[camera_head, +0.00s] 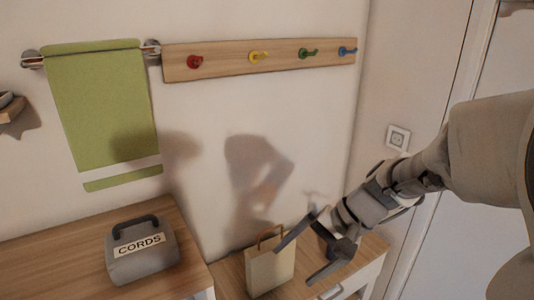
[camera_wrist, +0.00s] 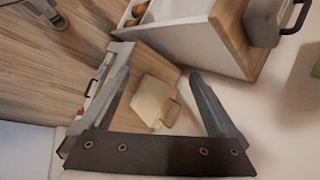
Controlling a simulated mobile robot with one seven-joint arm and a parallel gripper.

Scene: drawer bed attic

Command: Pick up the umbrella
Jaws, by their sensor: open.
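I cannot make out an umbrella in either view. My gripper (camera_head: 294,266) is open and empty at the lower right of the head view, with its fingers pointing down and left. A tan paper bag (camera_head: 268,272) with brown handles stands on the low wooden top, just left of and partly behind my fingers. In the wrist view the bag (camera_wrist: 152,98) shows between the two spread fingers of my gripper (camera_wrist: 160,73), apart from them. What the bag holds is not visible.
A grey box labelled CORDS (camera_head: 142,253) stands on the higher wooden top (camera_head: 60,255) at left. A green towel (camera_head: 105,100) hangs on a rail. A hook board (camera_head: 225,62) is on the wall, with an outlet (camera_head: 398,138) at right. Wooden floor (camera_wrist: 40,90) shows beside the furniture.

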